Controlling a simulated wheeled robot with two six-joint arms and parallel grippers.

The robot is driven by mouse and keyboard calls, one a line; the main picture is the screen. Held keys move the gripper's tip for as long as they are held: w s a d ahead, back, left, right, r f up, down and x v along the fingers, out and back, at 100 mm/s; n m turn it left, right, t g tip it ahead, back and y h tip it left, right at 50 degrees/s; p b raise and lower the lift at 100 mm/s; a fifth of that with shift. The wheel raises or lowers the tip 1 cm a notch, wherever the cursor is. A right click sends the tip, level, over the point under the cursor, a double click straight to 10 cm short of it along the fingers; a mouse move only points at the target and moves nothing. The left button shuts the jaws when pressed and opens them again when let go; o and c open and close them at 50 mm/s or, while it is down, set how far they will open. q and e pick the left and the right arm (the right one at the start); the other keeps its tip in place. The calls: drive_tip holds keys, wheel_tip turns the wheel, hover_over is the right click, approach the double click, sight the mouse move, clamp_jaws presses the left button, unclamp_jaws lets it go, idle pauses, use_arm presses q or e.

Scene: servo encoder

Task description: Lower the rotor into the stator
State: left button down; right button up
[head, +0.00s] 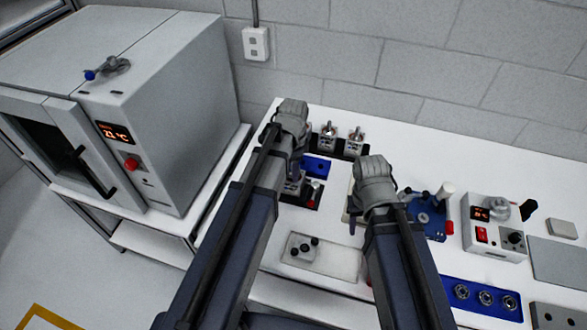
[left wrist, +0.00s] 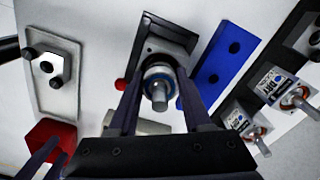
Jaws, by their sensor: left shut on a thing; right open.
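My left gripper (head: 297,170) is over the back-left part of the table. In the left wrist view its two fingers (left wrist: 160,108) are shut on the rotor (left wrist: 158,77), a round part with a bright shaft end and a bluish ring. The stator (left wrist: 168,44), a square grey housing with a dark opening, is directly beyond the rotor. I cannot tell how deep the rotor sits in it. In the head view the stator (head: 293,187) is partly hidden by my left arm. My right gripper (head: 353,216) is open, right of the stator, mostly hidden by its own wrist.
A blue block (head: 317,167) and two small motors (head: 341,141) in a black rack stand behind the stator. A light plate with black knobs (head: 320,256) lies in front. A blue fixture (head: 427,217), a control box (head: 493,229) and a blue tray (head: 482,296) are at right.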

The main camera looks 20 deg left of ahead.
use_arm(q)
drive_tip(key=shift+r, duration=0.1)
idle(0.3)
unclamp_jaws()
idle(0.4)
idle(0.5)
wheel_tip(320, 180, up, 12)
drive_tip(key=p, duration=1.1)
drive_tip(key=shift+p, duration=0.4)
drive_tip(key=shift+f, duration=0.2)
